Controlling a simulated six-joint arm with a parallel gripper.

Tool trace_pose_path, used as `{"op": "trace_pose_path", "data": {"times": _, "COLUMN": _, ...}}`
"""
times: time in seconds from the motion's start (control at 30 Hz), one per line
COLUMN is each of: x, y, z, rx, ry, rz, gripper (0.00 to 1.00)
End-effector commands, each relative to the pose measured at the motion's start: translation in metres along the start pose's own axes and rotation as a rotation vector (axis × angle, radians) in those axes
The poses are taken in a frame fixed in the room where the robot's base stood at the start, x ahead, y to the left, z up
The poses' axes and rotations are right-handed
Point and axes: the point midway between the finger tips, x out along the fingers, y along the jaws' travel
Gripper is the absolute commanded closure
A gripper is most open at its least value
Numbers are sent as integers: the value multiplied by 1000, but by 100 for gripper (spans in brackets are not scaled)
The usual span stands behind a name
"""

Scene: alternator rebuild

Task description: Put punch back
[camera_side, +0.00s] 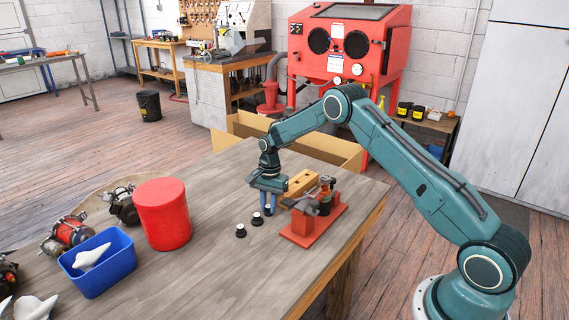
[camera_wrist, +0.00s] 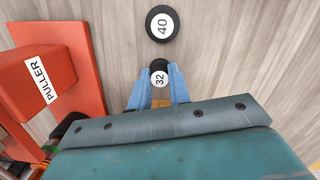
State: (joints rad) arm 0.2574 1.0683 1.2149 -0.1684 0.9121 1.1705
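My gripper (camera_side: 267,208) points down at the table, left of the wooden block. In the wrist view its blue fingers (camera_wrist: 159,76) stand on both sides of a small black punch with a white top marked 32 (camera_wrist: 159,79), with no gap visible. The punch also shows low between the fingers in the side view (camera_side: 267,212); it is at or near table height. A larger black piece marked 40 (camera_wrist: 162,25) stands apart from the fingers. A tan wooden block (camera_side: 297,184) lies just behind and right of my gripper; its holes are partly hidden.
A red stand labelled PULLER (camera_wrist: 42,75) is close on the right in the side view (camera_side: 303,228). Two black pieces (camera_side: 257,219) (camera_side: 241,230) stand to the left. A red canister (camera_side: 163,214) and blue bin (camera_side: 97,262) are farther left. The front table is clear.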

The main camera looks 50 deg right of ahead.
Motion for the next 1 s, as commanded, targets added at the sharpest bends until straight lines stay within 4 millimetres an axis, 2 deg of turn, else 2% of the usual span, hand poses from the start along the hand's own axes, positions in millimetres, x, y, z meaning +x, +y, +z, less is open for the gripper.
{"op": "trace_pose_path", "data": {"times": 0.03, "x": 0, "y": 0, "z": 0, "rx": 0, "ry": 0, "rz": 0, "gripper": 72}}
{"op": "trace_pose_path", "data": {"times": 0.1, "x": 0, "y": 0, "z": 0, "rx": 0, "ry": 0, "rz": 0, "gripper": 60}}
{"op": "trace_pose_path", "data": {"times": 0.57, "x": -6, "y": 0, "z": 0, "rx": 0, "ry": 0, "rz": -1, "gripper": 60}}
{"op": "trace_pose_path", "data": {"times": 0.77, "x": -24, "y": 0, "z": 0, "rx": 0, "ry": 1, "rz": -2, "gripper": 60}}
{"op": "trace_pose_path", "data": {"times": 1.0, "x": -61, "y": -1, "z": 0, "rx": 0, "ry": 2, "rz": -3, "gripper": 60}}
